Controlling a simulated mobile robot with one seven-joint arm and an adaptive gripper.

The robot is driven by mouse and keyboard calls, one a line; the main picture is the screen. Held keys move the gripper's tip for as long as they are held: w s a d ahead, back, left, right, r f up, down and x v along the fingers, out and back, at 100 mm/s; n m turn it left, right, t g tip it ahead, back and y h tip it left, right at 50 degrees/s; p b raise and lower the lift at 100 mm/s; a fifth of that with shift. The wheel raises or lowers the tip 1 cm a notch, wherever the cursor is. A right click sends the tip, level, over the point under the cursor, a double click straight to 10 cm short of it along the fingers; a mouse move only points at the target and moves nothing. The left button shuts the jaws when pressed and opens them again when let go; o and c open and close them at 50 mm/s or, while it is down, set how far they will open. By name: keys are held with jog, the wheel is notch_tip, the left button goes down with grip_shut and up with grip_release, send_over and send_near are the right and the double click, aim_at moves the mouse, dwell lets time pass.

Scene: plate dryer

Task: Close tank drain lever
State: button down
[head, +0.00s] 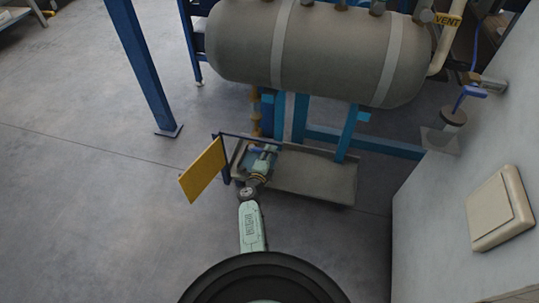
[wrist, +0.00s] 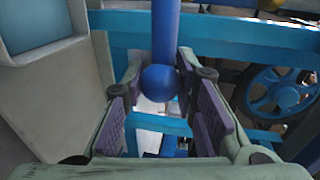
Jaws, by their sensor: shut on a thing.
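The blue lever (wrist: 165,35), a rod with a round ball end (wrist: 160,83), comes down between my fingers in the wrist view. My gripper (wrist: 160,70) is shut on this lever, its padded fingers on either side of it. In the head view my gripper (head: 263,160) is low beside the blue frame, under the left part of the grey tank (head: 240,40). The lever's pivot and the drain valve body cannot be made out clearly behind my gripper.
A yellow panel (head: 203,170) stands close left of my gripper. A grey base slab (head: 320,178) lies under the tank. A blue post (head: 140,60) stands at left. A wall with a switch (head: 500,208) is at right. A blue handwheel (wrist: 277,93) shows right. Left floor is clear.

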jog(key=c, duration=1.2)
grip_release()
jog(key=shift+f, duration=0.1)
jog(key=shift+c, duration=0.2)
